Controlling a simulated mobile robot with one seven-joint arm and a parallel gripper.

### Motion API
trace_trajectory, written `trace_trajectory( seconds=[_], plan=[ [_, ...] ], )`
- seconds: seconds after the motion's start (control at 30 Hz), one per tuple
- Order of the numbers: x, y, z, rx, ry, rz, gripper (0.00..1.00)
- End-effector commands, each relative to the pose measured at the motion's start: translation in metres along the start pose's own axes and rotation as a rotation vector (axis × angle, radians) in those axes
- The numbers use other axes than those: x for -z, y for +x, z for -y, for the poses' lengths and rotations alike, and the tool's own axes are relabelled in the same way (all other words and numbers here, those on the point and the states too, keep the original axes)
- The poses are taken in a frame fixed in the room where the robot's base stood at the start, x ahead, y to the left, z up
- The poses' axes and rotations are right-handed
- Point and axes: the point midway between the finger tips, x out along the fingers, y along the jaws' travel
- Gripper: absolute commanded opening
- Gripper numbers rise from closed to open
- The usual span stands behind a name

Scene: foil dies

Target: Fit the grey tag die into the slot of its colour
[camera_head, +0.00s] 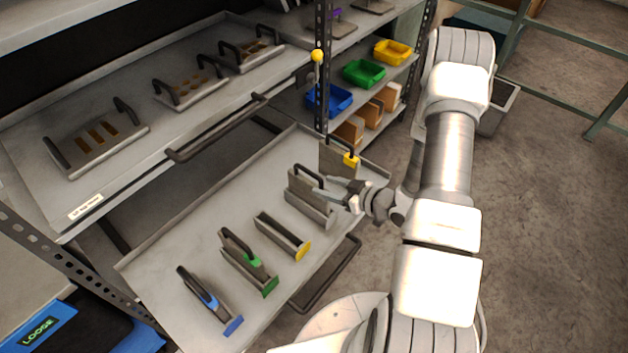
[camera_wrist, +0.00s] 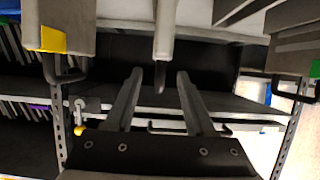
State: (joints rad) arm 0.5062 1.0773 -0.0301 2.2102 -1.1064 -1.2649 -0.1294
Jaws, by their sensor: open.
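The grey tag die (camera_head: 300,185) stands upright at the grey-ended slot (camera_head: 313,210) on the pulled-out tray. It looks in line with the slot, but I cannot tell how deep it sits. In the wrist view the grey die (camera_wrist: 165,32) shows edge-on, its dark handle pointing between my fingers. My gripper (camera_wrist: 160,76) is open, one finger on each side of the handle's line, and holds nothing. In the head view my gripper (camera_head: 335,190) is just right of the grey die. Its tag is hidden.
The yellow-tag die (camera_head: 337,158) stands close behind my gripper. The yellow-ended slot (camera_head: 281,238) is empty. The green-tag die (camera_head: 240,248) and blue-tag die (camera_head: 197,287) stand at their slots. The upper shelf (camera_head: 105,185) overhangs the back; a post (camera_head: 322,90) rises there.

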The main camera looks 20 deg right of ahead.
Motion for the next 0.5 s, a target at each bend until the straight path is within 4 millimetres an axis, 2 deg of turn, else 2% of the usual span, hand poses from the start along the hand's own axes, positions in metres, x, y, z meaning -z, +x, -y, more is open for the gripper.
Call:
trace_trajectory(
  seconds=[0.03,0.2,0.37,0.5],
  plan=[
    [0.001,-0.011,-0.001,-0.004,0.002,0.001,0.55],
    [0.001,-0.036,-0.001,-0.003,0.002,0.000,0.55],
    [0.003,-0.045,-0.002,-0.005,-0.007,0.009,0.55],
    [0.017,-0.045,-0.019,-0.043,-0.058,0.080,0.55]
  ],
)
